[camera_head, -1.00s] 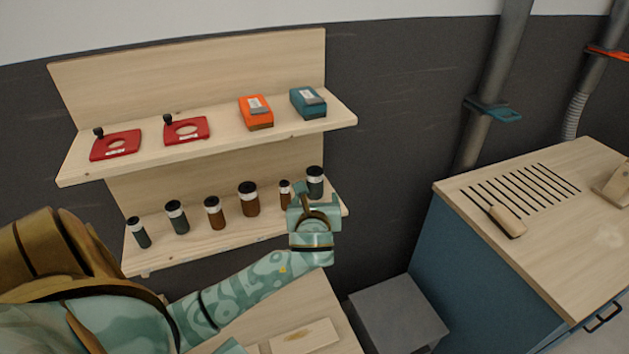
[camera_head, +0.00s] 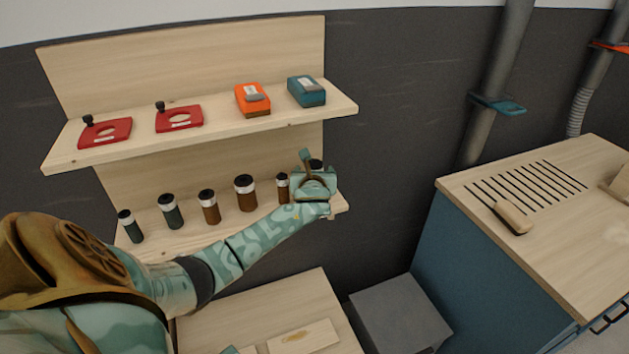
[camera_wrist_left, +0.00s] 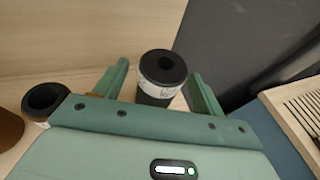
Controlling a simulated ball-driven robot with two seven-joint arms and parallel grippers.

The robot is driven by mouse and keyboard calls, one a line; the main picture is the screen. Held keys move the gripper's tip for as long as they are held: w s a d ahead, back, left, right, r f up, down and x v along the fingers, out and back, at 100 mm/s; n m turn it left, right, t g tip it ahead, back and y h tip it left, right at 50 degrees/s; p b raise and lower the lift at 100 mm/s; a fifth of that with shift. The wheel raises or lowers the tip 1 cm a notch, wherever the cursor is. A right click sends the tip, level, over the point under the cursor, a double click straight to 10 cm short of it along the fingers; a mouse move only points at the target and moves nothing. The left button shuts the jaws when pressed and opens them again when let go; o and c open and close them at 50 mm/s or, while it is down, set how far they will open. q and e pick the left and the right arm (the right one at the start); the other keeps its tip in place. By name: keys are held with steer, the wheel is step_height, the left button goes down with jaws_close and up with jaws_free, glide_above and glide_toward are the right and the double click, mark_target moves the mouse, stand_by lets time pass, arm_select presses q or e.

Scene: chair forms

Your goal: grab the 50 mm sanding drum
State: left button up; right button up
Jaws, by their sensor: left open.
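Several sanding drums stand upright in a row on the lower shelf (camera_head: 185,240). I cannot read their size labels. The rightmost drum (camera_head: 316,163) is dark with a pale band and is mostly hidden behind my left gripper (camera_head: 316,172) in the head view. In the left wrist view this drum (camera_wrist_left: 160,88) shows a black top with a hole and a white printed label. It stands between the two spread fingers of my left gripper (camera_wrist_left: 159,72), with gaps on both sides. A narrow brown drum (camera_head: 283,188) stands just left of it. My right gripper is not in view.
A wider brown drum (camera_head: 245,195) and other drums stand further left. The upper shelf (camera_head: 225,125) overhangs, with red plates (camera_head: 105,132), an orange sander (camera_head: 252,99) and a teal sander (camera_head: 306,91). A blue cabinet (camera_head: 490,265) stands at the right.

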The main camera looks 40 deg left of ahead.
arm_select(q)
steer(key=shift+w+a+f, duration=0.2)
steer(key=shift+w+a, duration=0.15)
steer(key=shift+w, duration=0.1)
steer(key=shift+s+r, duration=0.1)
steer(key=shift+c, duration=0.5)
steer(key=c, duration=1)
steer(key=shift+c, duration=0.2)
steer(key=shift+r, duration=0.1)
